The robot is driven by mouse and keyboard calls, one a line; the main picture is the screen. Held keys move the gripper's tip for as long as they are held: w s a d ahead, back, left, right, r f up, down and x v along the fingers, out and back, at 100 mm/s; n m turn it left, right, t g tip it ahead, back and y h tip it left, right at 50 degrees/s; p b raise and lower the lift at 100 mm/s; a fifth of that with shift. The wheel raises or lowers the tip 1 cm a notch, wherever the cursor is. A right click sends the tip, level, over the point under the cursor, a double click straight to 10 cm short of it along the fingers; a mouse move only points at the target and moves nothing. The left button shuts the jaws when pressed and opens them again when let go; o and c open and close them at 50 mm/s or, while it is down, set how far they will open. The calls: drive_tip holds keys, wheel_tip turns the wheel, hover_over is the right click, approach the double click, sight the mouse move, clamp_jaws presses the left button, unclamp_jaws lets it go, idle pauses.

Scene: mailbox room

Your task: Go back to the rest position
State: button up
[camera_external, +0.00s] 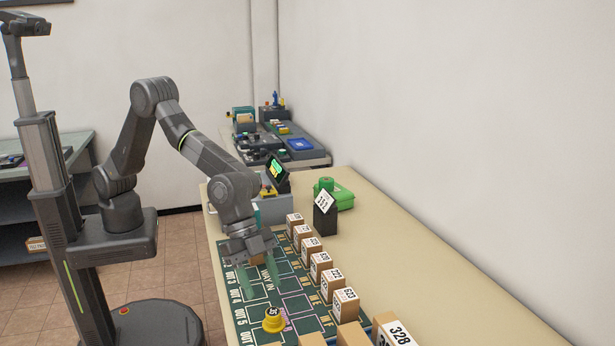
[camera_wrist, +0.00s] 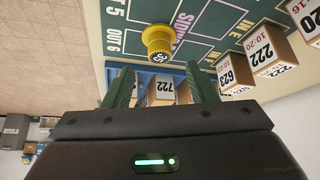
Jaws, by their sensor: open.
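My gripper (camera_external: 262,268) hangs fingers-down over the dark green mat (camera_external: 247,317) on the beige table. Its two green fingers are spread apart, and they also frame the lower part of the wrist view (camera_wrist: 163,85). A brown box labelled 722 (camera_wrist: 162,88) shows between the fingers in the wrist view, in line with the gap. Whether it stands between them or beyond them I cannot tell. My arm is bent, reaching out from its column over the table.
A yellow round piece (camera_external: 274,320) stands on the mat near my gripper. A row of numbered brown boxes (camera_external: 320,266) lines the mat's right side.

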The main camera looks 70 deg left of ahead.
sight(278, 309)
drive_tip(key=p+x, duration=0.1)
drive_tip(key=x, duration=0.5)
drive_tip(key=shift+d+f, duration=0.15)
drive_tip(key=shift+f, duration=0.1)
drive_tip(key=shift+r+b, duration=0.3)
drive_tip(key=shift+r, duration=1.35)
